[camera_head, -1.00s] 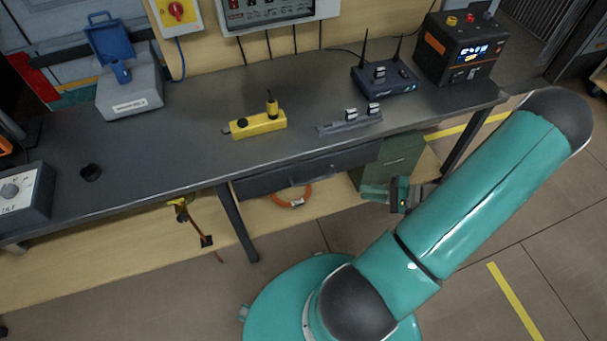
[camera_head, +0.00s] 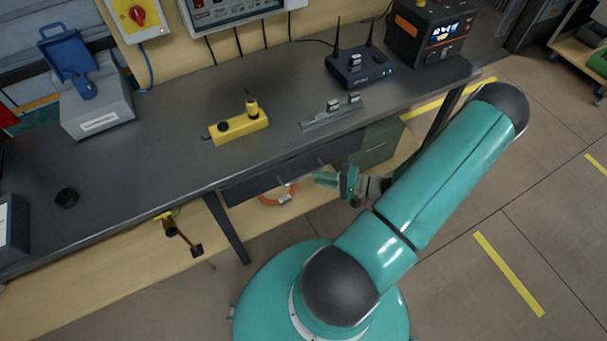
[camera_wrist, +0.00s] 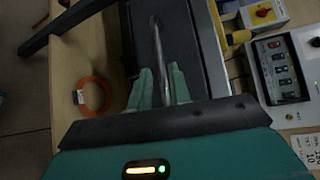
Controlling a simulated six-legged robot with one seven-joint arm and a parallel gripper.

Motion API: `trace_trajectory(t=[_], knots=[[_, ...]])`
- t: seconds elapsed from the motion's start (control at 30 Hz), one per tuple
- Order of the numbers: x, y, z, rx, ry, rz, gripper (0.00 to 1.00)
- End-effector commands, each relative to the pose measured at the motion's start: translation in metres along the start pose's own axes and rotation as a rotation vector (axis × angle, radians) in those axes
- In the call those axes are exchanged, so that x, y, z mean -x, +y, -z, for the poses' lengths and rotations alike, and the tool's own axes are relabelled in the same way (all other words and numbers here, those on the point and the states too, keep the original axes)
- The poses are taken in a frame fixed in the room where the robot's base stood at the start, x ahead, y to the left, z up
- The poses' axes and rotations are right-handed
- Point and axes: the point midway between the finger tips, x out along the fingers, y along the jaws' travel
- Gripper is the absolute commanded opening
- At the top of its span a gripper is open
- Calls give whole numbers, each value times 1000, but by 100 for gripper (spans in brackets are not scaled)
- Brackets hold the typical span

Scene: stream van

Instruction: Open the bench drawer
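The bench drawer (camera_head: 262,183) is a dark grey front under the bench top, and it looks closed. It also shows in the wrist view (camera_wrist: 190,50). Its handle (camera_wrist: 158,50) is a slim metal bar running lengthwise in the wrist view. My gripper (camera_wrist: 161,80) has its two pale green fingers on either side of the bar, with small gaps visible, so it looks open around the handle. In the head view my gripper (camera_head: 318,179) is at the drawer's right part, and most of the handle is hard to make out there.
The bench top (camera_head: 160,150) carries a yellow tool block (camera_head: 238,130), a grey rack (camera_head: 330,117) and a router (camera_head: 360,70). A green cabinet (camera_head: 378,145) is right of the drawer. An orange ring (camera_head: 278,197) lies below; a bench leg (camera_head: 228,230) stands left.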

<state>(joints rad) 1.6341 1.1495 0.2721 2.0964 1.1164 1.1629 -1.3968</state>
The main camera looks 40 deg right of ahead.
Motion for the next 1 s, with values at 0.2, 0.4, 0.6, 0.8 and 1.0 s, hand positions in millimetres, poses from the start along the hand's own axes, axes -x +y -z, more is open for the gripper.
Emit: trace_trajectory(t=[0.2,0.4,0.6,0.8,1.0], knots=[[-42,0,-1,-1,-4,0,20],[-60,0,0,-1,-2,-1,20],[-62,-1,0,0,-2,-1,20],[-61,-1,0,0,-2,-1,0],[-61,-1,0,0,-2,-1,0]])
